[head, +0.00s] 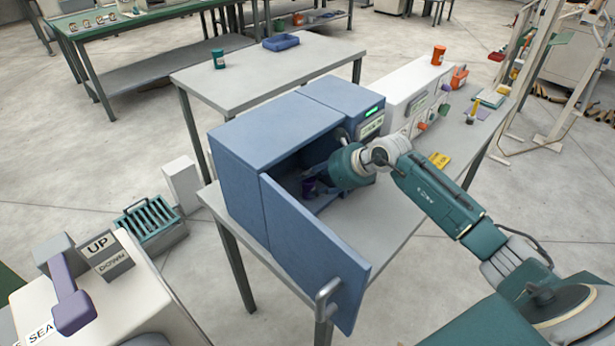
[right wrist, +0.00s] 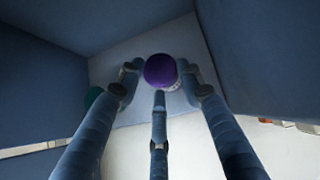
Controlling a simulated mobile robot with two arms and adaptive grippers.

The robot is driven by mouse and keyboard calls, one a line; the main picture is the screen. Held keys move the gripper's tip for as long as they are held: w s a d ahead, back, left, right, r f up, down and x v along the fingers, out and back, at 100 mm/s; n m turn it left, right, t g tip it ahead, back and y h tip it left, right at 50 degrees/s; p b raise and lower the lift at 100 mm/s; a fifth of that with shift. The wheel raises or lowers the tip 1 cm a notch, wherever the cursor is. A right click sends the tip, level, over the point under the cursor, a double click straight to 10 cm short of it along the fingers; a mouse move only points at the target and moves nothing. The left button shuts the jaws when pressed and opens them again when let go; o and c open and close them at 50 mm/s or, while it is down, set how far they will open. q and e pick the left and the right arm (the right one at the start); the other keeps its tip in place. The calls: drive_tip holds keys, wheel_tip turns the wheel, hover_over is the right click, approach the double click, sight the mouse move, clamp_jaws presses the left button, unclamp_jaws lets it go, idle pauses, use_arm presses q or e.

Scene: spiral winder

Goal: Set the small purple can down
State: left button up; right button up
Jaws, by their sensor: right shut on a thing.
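The small purple can (head: 309,186) is inside the open blue cabinet (head: 265,122), partly hidden by the door and my arm. My right gripper (head: 316,181) reaches in through the cabinet's open front and is shut on the can. In the right wrist view the can's round purple top (right wrist: 160,70) sits between the fingertips of my right gripper (right wrist: 160,82), with a pale band on its side. I cannot tell whether the can touches the cabinet floor. My left gripper is not in view.
The cabinet door (head: 315,255) stands open toward the front, with a grey handle (head: 327,298). A green round thing (right wrist: 94,96) shows left of the fingers in the wrist view. A white machine (head: 412,90) stands right of the cabinet. The back table holds a teal can (head: 218,59) and blue tray (head: 281,42).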

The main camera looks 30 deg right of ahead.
drive_tip(key=shift+w+a+r, duration=0.25)
drive_tip(key=shift+w+a, duration=0.25)
drive_tip(key=shift+w, duration=0.35)
drive_tip(key=shift+w+a+f+p, duration=0.1)
drive_tip(key=shift+w+f+p, duration=0.1)
drive_tip(key=shift+p, duration=0.4)
drive_tip(key=shift+f, duration=0.3)
drive_tip(key=shift+s, duration=0.1)
drive_tip(key=shift+f, duration=0.2)
drive_tip(key=o, duration=1.2)
drive_tip(key=shift+r, duration=0.15)
